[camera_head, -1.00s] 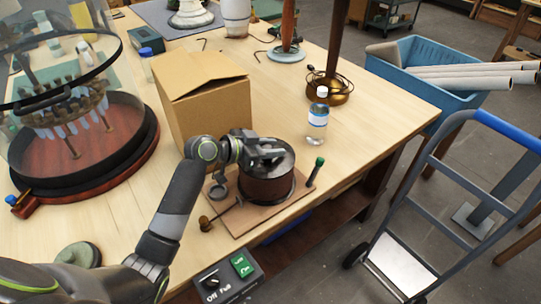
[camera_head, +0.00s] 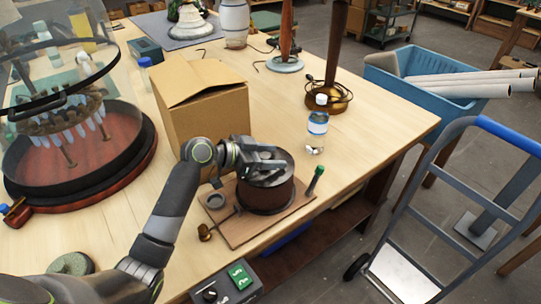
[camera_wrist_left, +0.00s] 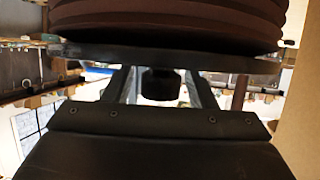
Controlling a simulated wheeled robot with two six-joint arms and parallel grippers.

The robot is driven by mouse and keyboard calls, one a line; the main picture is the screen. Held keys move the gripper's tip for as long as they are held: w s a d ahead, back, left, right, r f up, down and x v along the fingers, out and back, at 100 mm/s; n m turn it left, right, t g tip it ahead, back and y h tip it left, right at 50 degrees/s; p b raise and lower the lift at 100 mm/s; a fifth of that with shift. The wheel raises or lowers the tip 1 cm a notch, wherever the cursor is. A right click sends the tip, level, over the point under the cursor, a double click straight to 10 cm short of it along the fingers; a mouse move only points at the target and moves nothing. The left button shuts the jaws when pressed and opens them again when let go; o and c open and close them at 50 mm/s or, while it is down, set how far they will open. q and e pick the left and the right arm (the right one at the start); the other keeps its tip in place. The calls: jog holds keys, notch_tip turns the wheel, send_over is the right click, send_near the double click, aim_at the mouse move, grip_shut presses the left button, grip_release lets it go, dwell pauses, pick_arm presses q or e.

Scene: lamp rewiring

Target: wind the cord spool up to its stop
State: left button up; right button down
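The cord spool (camera_head: 262,196) is a dark brown drum with a dark top flange, upright on a wooden board (camera_head: 240,231) near the table's front edge. My left gripper (camera_head: 270,162) reaches over its top from the left. In the left wrist view the spool (camera_wrist_left: 165,20) fills the top with its flange below. A dark knob (camera_wrist_left: 160,84) stands out from the flange, between the two fingers of my left gripper (camera_wrist_left: 160,92). Light gaps show on both sides of the knob, so the fingers look open around it. My right gripper is not in view.
A cardboard box (camera_head: 208,110) stands close behind my left wrist. A bottle (camera_head: 317,128) stands behind the spool. A switch box (camera_head: 228,283) is at the front.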

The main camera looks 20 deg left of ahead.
pick_arm(q)
jog(key=b+v, duration=0.3)
jog(key=v, duration=1.4)
jog(key=shift+r, duration=0.2)
jog(key=shift+s+a, duration=0.1)
